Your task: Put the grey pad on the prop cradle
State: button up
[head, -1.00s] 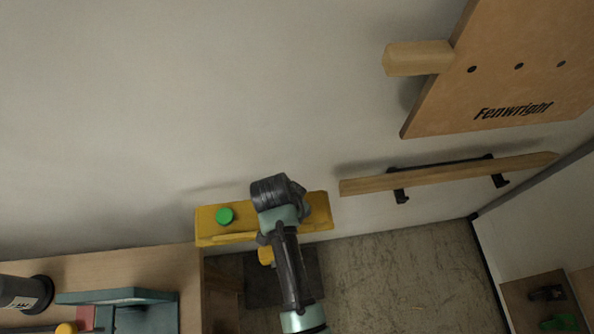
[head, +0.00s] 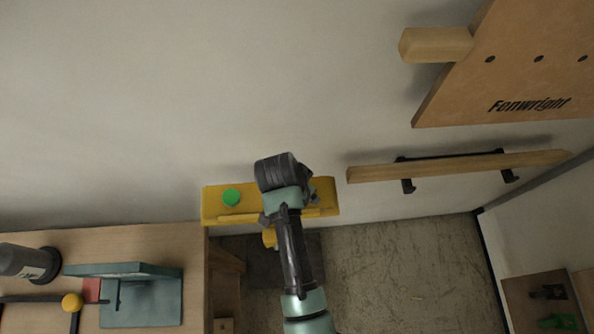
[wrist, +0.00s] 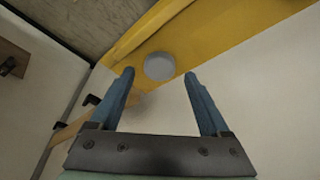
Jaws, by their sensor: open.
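The grey pad (wrist: 159,66) is a round disc on the yellow ledge (wrist: 208,38) in the wrist view. My gripper (wrist: 159,76) is open and empty, with its two blue fingers pointing toward the ledge. The pad shows between and just beyond the fingertips, with gaps on both sides; I cannot tell the depth between them. In the head view my wrist covers part of the yellow ledge (head: 217,213) and the grey pad is hidden. I cannot tell for sure which thing is the prop cradle.
A green disc (head: 231,198) sits on the ledge's left part. A wooden rail (head: 455,166) on black brackets is to the right, below a Fenwright board (head: 520,80). A bench (head: 150,243) with a teal stand (head: 140,300) is lower left.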

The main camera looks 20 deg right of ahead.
jog(key=v, duration=1)
jog(key=shift+b, duration=0.4)
jog(key=shift+r, duration=0.1)
